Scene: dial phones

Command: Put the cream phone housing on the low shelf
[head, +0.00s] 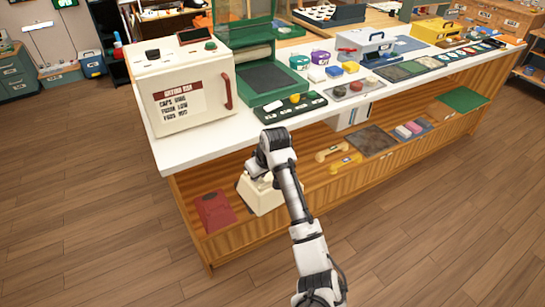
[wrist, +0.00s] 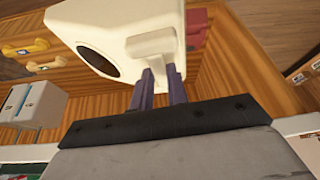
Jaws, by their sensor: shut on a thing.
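The cream phone housing (head: 258,198) is at the low shelf (head: 300,185), under the counter, just right of a red housing (head: 214,210). My arm hides part of its right side. In the wrist view the cream housing (wrist: 88,18) fills the upper middle, with a dark round opening in its face. My gripper (wrist: 160,78) is shut on a raised cream part of it. Whether its base touches the shelf board or hangs just above it, I cannot tell.
The white counter (head: 185,145) overhangs the shelf. A cream kiln box (head: 180,95) stands above. Floor in front is clear.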

